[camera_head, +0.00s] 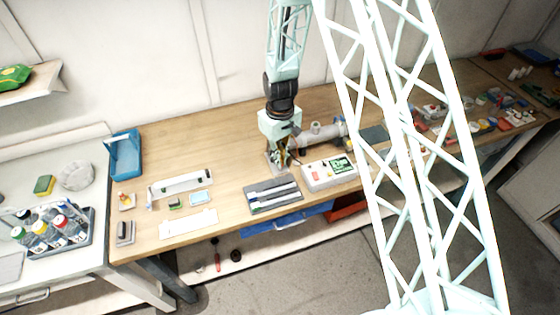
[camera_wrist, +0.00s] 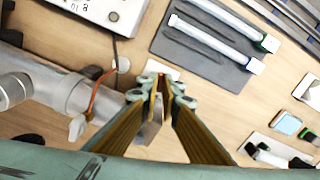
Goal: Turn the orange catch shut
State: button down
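In the head view the reactor (camera_head: 325,133) lies on the bench just right of my gripper (camera_head: 279,160). In the wrist view my gripper (camera_wrist: 162,85) points down past the reactor's end, its fingertips close together. A thin orange-brown strip shows between the tips; I cannot tell if it is the catch or finger padding. A pale metal piece (camera_wrist: 149,132) shows between the fingers.
A white control box (camera_head: 329,172) stands in front of the reactor. A dark tray (camera_head: 262,204) with white tubes lies to its left. A long white fixture (camera_head: 180,185) and small items are farther left. A blue bin (camera_head: 125,155) stands at the bench's left end.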

jog(key=shift+m+b, duration=1.55)
jog(key=shift+m, duration=0.25)
jog(key=c, duration=2.9)
grip_release()
jog(key=shift+o, duration=0.2)
jog(key=shift+r, duration=0.15)
notch_tip(320, 180, up, 12)
